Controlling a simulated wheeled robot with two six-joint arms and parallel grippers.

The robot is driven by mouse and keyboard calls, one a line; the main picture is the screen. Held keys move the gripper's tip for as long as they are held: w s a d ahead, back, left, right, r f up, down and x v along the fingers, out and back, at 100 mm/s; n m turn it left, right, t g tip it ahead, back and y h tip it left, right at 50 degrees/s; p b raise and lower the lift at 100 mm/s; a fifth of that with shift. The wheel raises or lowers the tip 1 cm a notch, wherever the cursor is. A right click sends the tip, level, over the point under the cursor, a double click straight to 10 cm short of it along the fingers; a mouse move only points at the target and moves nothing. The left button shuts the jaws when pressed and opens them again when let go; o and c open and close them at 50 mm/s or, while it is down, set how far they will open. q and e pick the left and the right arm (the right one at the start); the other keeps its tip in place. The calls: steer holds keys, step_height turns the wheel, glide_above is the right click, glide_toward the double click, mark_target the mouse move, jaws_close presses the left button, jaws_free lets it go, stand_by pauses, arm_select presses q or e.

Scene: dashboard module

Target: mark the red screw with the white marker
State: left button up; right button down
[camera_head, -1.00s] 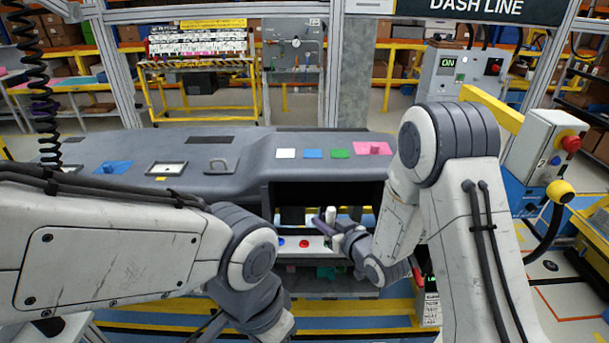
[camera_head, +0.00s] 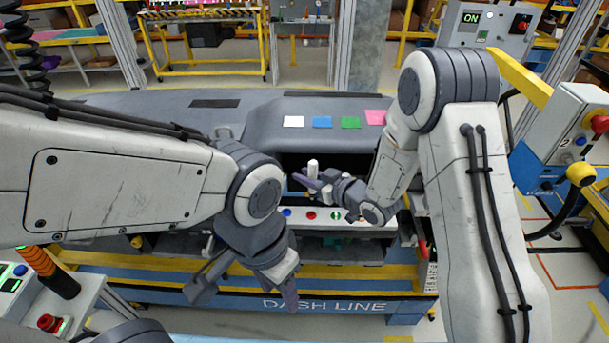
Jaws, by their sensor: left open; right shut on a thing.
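The red screw (camera_head: 311,215) is a small red round spot on the white strip (camera_head: 374,218) below the dashboard's dark opening. The white marker (camera_head: 313,167) stands roughly upright in my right gripper (camera_head: 312,183). That gripper has purple-grey fingers shut on the marker, in front of the dark opening. In the picture the marker is above the red screw, with a gap between them. Its lower end is hidden by the fingers. My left gripper (camera_head: 243,296) is open and empty, low in front of the yellow and blue front beam.
A blue screw (camera_head: 286,212) sits left of the red one and a green one (camera_head: 336,216) right of it. White, blue, green and pink patches lie on the dashboard top (camera_head: 265,125). My forearms cover much of both sides.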

steer(key=shift+f+b, duration=2.3)
steer(key=shift+f, duration=0.2)
steer(key=shift+a+f+b, duration=0.1)
steer(key=shift+f+b, duration=0.25)
steer(key=shift+b, duration=0.25)
steer(key=shift+r, duration=0.15)
step_height(320, 180, up, 5)
steer(key=p, duration=0.3)
steer(key=shift+p, duration=0.3)
stand_by(0.3)
